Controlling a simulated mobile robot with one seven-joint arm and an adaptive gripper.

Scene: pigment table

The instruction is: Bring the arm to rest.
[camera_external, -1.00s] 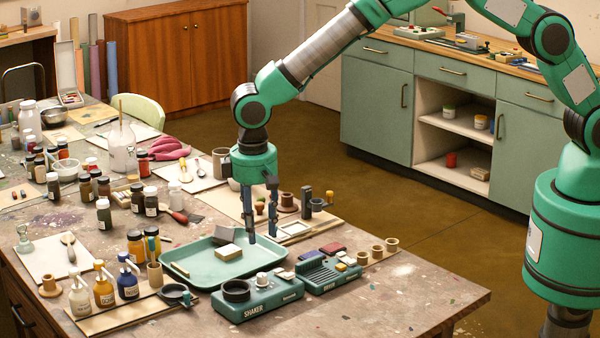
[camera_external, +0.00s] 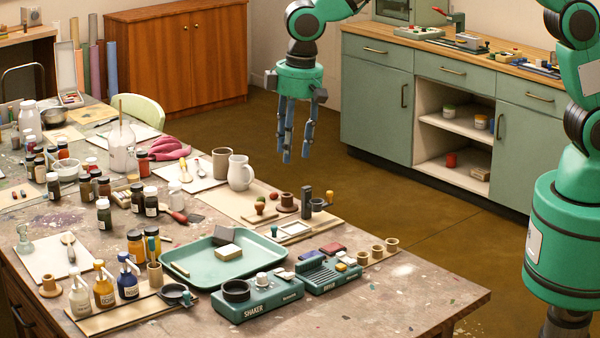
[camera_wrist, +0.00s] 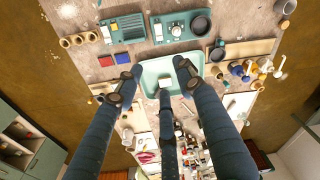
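My gripper (camera_external: 296,156) hangs with its fingers pointing down, high up and apart from everything, in front of the green cabinet in the outside view. Its blue-grey fingers are spread and nothing is between them. The wrist view shows the spread fingers (camera_wrist: 160,74) too, with the worktable (camera_wrist: 85,18) far below. The green tray (camera_external: 188,282) lies on the table with a dark grey block (camera_external: 228,235) and a cream block (camera_external: 228,251) in it.
A shaker unit (camera_external: 262,300) and a dryer unit (camera_external: 328,275) stand beside the tray. A white jug (camera_external: 240,172), bottles and jars crowd the table. A green cabinet (camera_external: 377,110) stands behind. The air around my gripper looks clear.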

